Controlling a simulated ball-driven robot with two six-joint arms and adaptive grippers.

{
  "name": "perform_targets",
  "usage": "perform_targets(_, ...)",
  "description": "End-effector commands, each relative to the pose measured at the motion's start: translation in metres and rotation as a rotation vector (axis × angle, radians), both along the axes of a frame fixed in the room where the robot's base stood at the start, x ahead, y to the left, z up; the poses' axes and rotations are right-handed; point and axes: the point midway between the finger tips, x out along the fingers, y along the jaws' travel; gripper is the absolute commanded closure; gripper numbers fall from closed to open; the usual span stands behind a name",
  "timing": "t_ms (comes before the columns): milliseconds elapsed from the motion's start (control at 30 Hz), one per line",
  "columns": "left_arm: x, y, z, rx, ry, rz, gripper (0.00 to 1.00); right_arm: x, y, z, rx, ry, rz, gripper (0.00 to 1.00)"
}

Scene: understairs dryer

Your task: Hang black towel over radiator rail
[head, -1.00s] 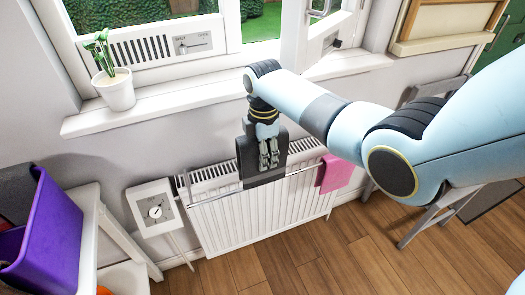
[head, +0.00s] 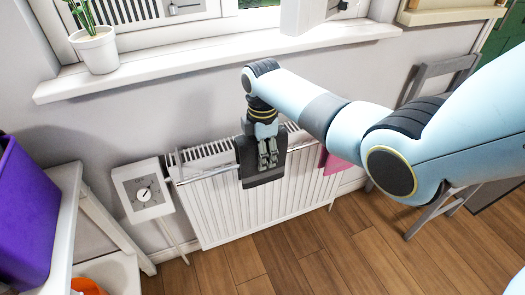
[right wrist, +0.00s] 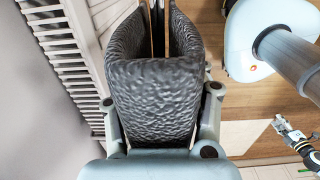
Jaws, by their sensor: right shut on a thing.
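The black towel (head: 249,166) hangs folded in my right gripper (head: 268,153), in front of the white radiator (head: 220,208) in the head view. It overlaps the thin metal radiator rail (head: 205,174) there; I cannot tell whether it touches the rail. In the right wrist view the towel (right wrist: 155,95) is bent over between the fingers, with two flaps pointing away and a narrow gap between them. My right gripper (right wrist: 157,110) is shut on its fold. What seems to be my left gripper (right wrist: 290,133) shows small at the lower right of that view, its jaws unclear.
A pink cloth (head: 338,163) hangs at the rail's right part. A white dial box (head: 143,190) stands left of the radiator, beside a white shelf (head: 115,235) with a purple bin (head: 25,215). The windowsill (head: 220,55) with a potted plant (head: 97,50) juts out above. A grey chair (head: 440,75) stands right.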

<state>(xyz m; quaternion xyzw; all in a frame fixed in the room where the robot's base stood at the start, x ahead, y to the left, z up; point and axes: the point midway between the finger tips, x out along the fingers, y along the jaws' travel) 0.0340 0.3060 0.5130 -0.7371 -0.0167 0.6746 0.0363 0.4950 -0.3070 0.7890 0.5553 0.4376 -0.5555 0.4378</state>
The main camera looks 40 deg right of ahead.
Motion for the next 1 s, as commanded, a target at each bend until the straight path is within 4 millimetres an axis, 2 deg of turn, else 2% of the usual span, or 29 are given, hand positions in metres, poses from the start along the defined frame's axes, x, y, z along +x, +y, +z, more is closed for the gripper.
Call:
perform_targets(33,0.000,0.000,-0.007,0.000,0.001,0.000,0.60,0.000,0.000,-0.009,0.000,0.002,0.000,0.89)
perform_targets(500,-0.003,0.000,-0.040,0.000,0.005,-0.001,0.60,0.000,0.000,-0.060,0.000,0.002,0.000,0.89)
perform_targets(667,-0.003,0.000,-0.045,0.000,0.005,-0.001,0.60,0.000,0.000,-0.067,0.000,0.001,0.000,0.89)
perform_targets(967,-0.003,0.000,-0.045,0.000,0.004,-0.001,0.60,0.000,0.000,-0.067,0.000,0.000,0.000,0.89)
perform_targets(1000,-0.003,0.000,-0.045,0.000,0.004,-0.001,0.60,0.000,0.000,-0.067,0.000,0.000,0.000,0.52)
